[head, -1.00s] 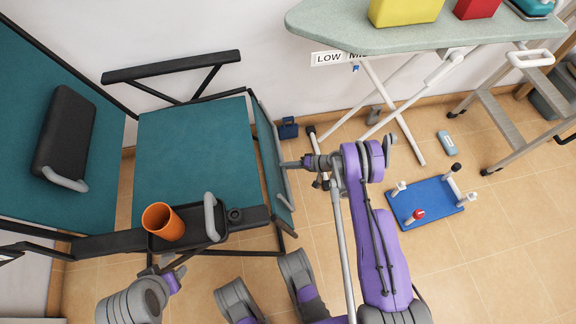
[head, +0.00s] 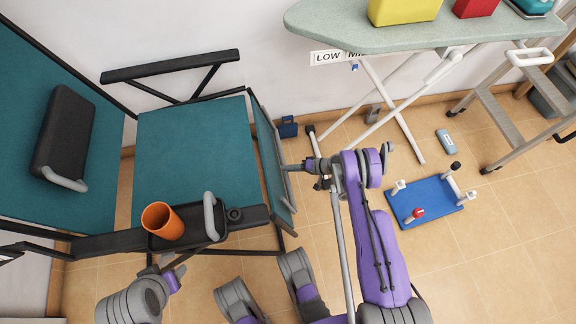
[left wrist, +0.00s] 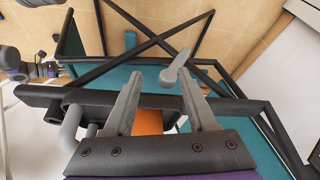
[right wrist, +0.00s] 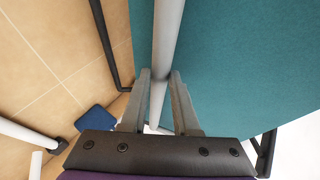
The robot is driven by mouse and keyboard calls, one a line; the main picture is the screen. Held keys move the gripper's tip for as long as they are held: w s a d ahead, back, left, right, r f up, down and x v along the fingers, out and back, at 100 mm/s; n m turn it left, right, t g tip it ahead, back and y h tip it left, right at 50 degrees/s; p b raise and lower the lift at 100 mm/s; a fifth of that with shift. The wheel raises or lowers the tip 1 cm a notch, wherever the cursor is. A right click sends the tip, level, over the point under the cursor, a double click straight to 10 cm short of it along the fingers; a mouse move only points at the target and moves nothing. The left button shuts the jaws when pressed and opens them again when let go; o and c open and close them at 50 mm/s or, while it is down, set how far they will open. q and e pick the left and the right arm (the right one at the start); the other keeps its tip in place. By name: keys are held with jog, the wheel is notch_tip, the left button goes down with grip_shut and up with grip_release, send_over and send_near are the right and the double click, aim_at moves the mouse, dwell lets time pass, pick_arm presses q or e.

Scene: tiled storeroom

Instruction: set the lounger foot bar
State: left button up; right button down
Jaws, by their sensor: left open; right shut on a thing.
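The lounger (head: 195,150) has teal fabric on a black frame. Its narrow foot panel (head: 268,155) hangs steeply down at the seat's right end. The grey foot bar (right wrist: 166,40) runs along that panel, and in the right wrist view it passes between the fingers of my right gripper (right wrist: 158,85). In the head view my right gripper (head: 290,167) is shut on this bar. My left gripper (left wrist: 162,85) is open below the near armrest. A grey lever (left wrist: 176,68) shows just past its fingertips; I cannot tell whether they touch.
An orange cup (head: 162,222) stands in the black tray (head: 190,239) on the near armrest. A black cushion (head: 64,133) lies on the backrest. An ironing board (head: 340,32) stands at the back. A blue board with pegs (head: 428,203) lies on the floor at right.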

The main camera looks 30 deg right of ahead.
jog(key=shift+d+f, duration=0.1)
jog(key=shift+f, duration=0.15)
jog(key=c, duration=0.7)
grip_release()
jog(key=shift+o, duration=0.2)
jog(key=shift+s, duration=0.1)
jog(key=p+v, duration=0.2)
jog(key=v, duration=0.8)
jog(key=shift+s+d+r+p, duration=0.2)
jog(key=shift+d+r+p, duration=0.05)
jog(key=shift+p, duration=0.05)
